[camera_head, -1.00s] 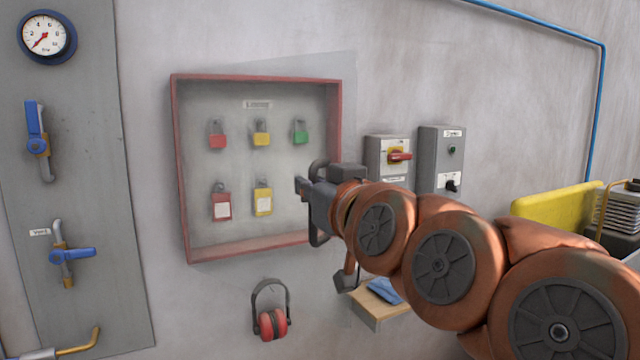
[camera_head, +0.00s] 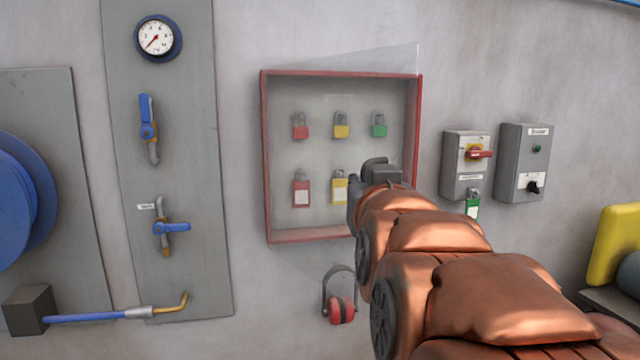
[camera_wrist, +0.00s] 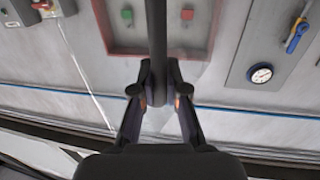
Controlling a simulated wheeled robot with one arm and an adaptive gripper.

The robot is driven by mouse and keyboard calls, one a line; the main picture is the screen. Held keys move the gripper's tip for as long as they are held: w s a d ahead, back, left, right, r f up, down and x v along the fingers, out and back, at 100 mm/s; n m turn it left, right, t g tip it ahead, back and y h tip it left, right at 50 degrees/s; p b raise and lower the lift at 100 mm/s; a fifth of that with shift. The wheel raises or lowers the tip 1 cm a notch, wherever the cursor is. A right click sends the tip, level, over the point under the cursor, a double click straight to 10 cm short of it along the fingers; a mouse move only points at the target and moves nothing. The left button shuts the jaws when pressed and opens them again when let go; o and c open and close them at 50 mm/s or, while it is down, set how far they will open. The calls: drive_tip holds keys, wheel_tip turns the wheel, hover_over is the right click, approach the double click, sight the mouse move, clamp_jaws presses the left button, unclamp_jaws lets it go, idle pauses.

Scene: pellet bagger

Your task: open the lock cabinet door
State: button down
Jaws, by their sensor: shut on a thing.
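The lock cabinet (camera_head: 264,160) is a shallow red-framed box on the wall in the head view. Red, yellow and green padlocks (camera_head: 340,127) hang inside. Its clear door (camera_head: 385,61) stands ajar, its upper edge slanting out from the left side above the frame. My gripper (camera_head: 354,190) is at the cabinet's lower right, partly hidden by my arm. In the wrist view, my fingers (camera_wrist: 158,92) are shut on a dark bar (camera_wrist: 158,45), which looks like the door handle. The cabinet frame (camera_wrist: 205,45) shows behind it.
Right of the cabinet are a red-handled switch (camera_head: 466,165) with a green-tagged padlock (camera_head: 472,207), and a grey control box (camera_head: 523,163). Ear defenders (camera_head: 341,308) hang below. A valve panel (camera_head: 195,100) and blue reel (camera_head: 25,200) are at left.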

drive_tip(key=shift+s+a+r, duration=0.15)
idle(0.4)
drive_tip(key=c, duration=1.2)
unclamp_jaws()
drive_tip(key=shift+d, duration=0.2)
